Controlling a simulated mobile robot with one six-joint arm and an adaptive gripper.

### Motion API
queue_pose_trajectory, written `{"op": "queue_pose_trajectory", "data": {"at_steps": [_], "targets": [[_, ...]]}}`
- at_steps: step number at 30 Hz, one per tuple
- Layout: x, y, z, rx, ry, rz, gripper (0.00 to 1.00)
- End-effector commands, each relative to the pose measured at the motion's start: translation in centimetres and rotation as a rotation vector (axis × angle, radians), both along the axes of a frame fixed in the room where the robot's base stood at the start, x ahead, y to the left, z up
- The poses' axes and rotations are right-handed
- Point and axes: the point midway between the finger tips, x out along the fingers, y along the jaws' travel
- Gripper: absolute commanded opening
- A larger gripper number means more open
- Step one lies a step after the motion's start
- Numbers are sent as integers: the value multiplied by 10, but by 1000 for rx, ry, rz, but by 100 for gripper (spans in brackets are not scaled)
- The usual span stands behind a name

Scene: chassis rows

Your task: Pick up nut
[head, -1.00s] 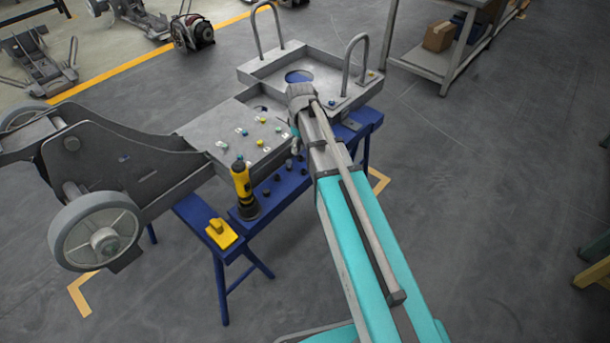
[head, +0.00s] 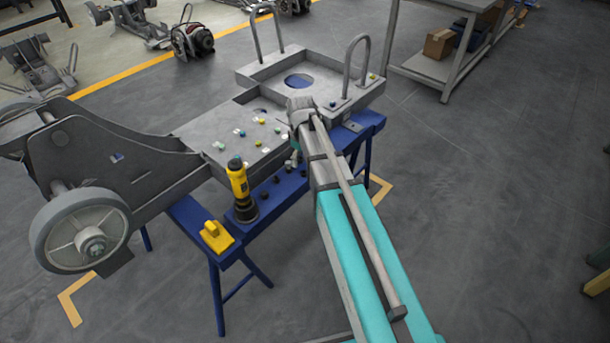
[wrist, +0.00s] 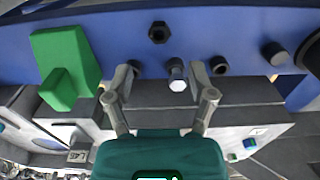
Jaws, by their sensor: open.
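My gripper (wrist: 162,74) is open and empty, its two fingers spread over the front of the blue bench in the wrist view. A small part with a pale hexagonal face (wrist: 177,75) lies between the fingertips, closer to the right one. A dark hexagonal nut (wrist: 159,32) with a hole rests on the blue surface beyond the fingertips. Dark round parts sit beside the left fingertip (wrist: 133,68) and the right fingertip (wrist: 219,66). In the head view, a row of small dark parts (head: 265,193) runs along the blue bench (head: 189,215); my arm hides some of it.
A yellow and black power tool (head: 239,185) stands on the bench, with a yellow block (head: 216,236) nearer its end. A green block (wrist: 62,62) shows left of my gripper in the wrist view. The grey chassis (head: 250,130) with upright hoops lies behind.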

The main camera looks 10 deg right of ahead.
Motion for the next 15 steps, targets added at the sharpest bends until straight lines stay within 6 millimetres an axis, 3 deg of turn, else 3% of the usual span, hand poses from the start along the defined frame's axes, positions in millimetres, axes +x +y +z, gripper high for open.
{"op": "queue_pose_trajectory", "data": {"at_steps": [15], "targets": [[-1, -1, -11, 0, 0, 0, 71]]}}
